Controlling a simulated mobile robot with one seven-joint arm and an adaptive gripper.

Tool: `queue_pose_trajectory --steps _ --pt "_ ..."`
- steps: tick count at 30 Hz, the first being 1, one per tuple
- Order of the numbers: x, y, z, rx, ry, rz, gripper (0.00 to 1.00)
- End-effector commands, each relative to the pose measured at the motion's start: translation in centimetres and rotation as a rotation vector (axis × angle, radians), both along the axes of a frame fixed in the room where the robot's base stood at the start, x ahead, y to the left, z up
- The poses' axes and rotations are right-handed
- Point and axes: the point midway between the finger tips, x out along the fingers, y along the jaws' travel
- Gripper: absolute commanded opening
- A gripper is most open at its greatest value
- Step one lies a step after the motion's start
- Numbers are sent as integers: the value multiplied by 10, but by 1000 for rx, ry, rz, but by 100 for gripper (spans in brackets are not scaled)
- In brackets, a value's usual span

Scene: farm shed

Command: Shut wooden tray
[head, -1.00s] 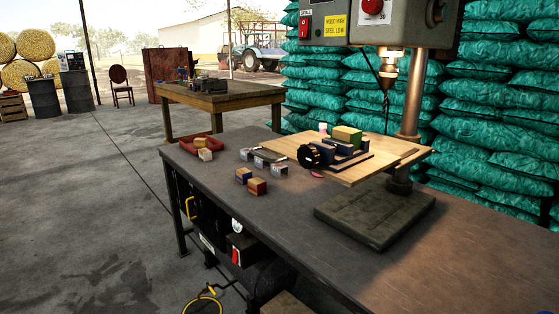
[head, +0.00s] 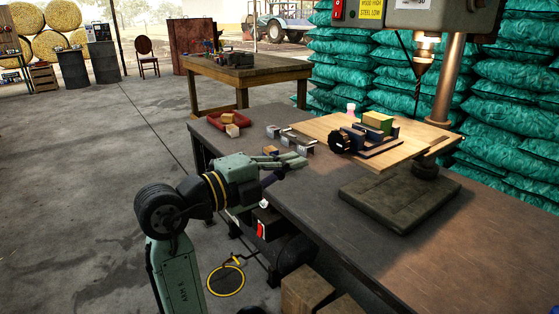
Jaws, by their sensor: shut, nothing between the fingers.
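My gripper (head: 303,162) is in the head view, low over the left part of the workbench (head: 290,205), with its fingers together and nothing between them. A flat light wooden board (head: 312,124) sits at the drill press and bears a dark blue vise (head: 352,138) with a green-and-yellow block (head: 378,121). My gripper is to the left of this board and apart from it. Brown wooden boxes (head: 306,286) show below the bench at the bottom edge, partly cut off. I cannot tell which of these is the wooden tray, or whether it is open.
A red tray (head: 243,119) with blocks lies at the bench's far left. Small metal pieces (head: 292,142) lie beside my gripper. The drill press column (head: 447,90) and its dark base (head: 398,197) stand on the right. The bench front right is clear. Green sacks (head: 510,100) are stacked behind.

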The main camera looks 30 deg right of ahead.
Motion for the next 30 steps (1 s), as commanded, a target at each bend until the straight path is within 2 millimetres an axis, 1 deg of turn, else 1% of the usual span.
queue_pose_trajectory --steps 1,6,9,12,15,18,30 --pt "-1 -13 3 1 3 -6 0" --pt "3 -49 3 0 4 -2 0" --pt "4 -66 4 0 3 -2 0" --pt "6 -79 3 0 3 0 0" --pt "7 -87 2 -1 2 1 0" --pt "7 -90 1 -1 1 3 0" --pt "8 -92 0 -1 1 3 0"
